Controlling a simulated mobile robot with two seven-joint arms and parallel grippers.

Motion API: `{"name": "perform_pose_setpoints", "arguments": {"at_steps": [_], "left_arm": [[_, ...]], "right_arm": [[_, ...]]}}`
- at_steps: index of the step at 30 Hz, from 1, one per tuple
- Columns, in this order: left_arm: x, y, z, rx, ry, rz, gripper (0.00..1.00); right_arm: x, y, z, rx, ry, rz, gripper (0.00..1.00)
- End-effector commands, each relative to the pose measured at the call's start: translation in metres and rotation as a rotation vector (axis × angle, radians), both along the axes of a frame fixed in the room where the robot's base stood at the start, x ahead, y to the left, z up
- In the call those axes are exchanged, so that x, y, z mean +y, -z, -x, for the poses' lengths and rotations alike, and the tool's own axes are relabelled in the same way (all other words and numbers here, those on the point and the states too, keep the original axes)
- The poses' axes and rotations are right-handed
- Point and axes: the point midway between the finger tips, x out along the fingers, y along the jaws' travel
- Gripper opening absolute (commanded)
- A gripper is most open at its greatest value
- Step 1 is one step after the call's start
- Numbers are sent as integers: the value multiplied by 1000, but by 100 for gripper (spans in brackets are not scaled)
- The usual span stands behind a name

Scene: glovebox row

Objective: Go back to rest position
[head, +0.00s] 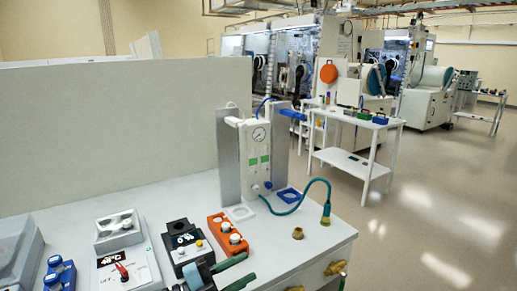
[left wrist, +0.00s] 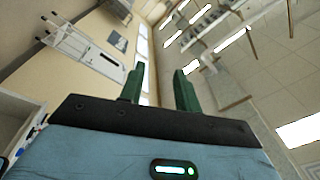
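My left gripper (head: 250,266) is low in the head view, in front of the white bench's equipment, near the black device and the orange block. Its two green fingers are apart with nothing between them. The left wrist view also shows the open, empty fingers (left wrist: 160,70), with walls and bright strip lights beyond and no object close to the tips. My right gripper is in neither view.
The white bench (head: 330,233) carries a gauge panel (head: 257,150) with a green hose (head: 328,190), an orange block (head: 228,235), a black device (head: 183,240) and a grey-topped instrument (head: 118,230). A white cart (head: 345,158) stands beyond. Floor at right (head: 440,210) is clear.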

Motion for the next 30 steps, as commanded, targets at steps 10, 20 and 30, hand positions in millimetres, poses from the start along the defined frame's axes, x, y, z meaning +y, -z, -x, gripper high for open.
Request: {"name": "perform_pose_setpoints", "arguments": {"at_steps": [10, 20, 30], "left_arm": [[88, 48, 21, 366, -627, 376, 33], [172, 173, 131, 978, -1145, 323, 33], [193, 234, 276, 1512, -1326, 78, 33]], "right_arm": [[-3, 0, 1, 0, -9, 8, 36], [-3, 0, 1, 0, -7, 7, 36], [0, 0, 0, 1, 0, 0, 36]]}}
